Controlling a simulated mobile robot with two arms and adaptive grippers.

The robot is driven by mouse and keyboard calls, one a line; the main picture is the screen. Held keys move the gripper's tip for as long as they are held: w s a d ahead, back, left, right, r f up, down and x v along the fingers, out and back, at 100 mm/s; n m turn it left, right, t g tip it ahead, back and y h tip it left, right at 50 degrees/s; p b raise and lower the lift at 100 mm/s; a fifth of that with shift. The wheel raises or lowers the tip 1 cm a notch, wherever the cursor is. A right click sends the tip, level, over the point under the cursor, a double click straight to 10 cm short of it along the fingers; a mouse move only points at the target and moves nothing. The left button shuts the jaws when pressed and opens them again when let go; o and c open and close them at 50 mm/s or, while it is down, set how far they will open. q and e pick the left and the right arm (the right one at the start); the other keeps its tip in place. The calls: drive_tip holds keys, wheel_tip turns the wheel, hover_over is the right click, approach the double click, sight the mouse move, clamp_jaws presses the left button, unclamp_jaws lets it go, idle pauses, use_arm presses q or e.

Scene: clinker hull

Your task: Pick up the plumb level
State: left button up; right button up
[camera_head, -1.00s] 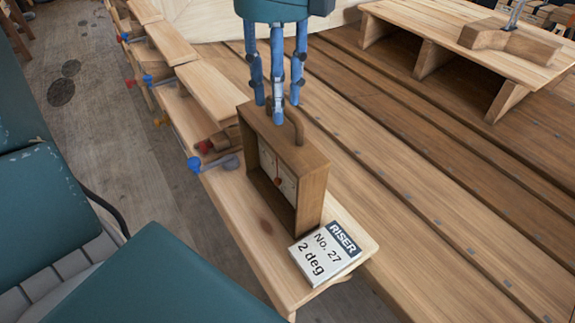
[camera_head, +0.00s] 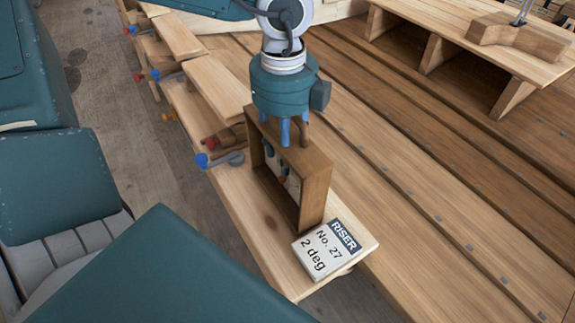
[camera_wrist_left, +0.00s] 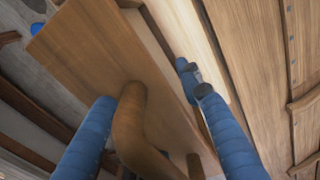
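The plumb level is a brown wooden box frame (camera_head: 316,186) with an open front and a curved handle on top. It stands upright on a light wooden plank (camera_head: 248,205). My left gripper (camera_head: 284,142) has come down over its top from above. Blue finger parts show above the box and in its open front, hiding much of the dial. In the left wrist view, the handle (camera_wrist_left: 130,125) lies between the spread blue fingers, with a gap on its right side. The gripper is open. My right gripper is not in view.
A label card (camera_head: 327,248) reading "RISER No. 27 2 deg" lies at the plank's near end. Clamps with blue and red handles (camera_head: 202,160) sit left of the box. Long hull planks (camera_head: 430,200) run to the right.

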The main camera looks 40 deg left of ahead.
use_arm(q)
drive_tip(key=shift+s, duration=0.1)
drive_tip(key=shift+c, duration=0.5)
clamp_jaws()
drive_tip(key=shift+r, duration=0.1)
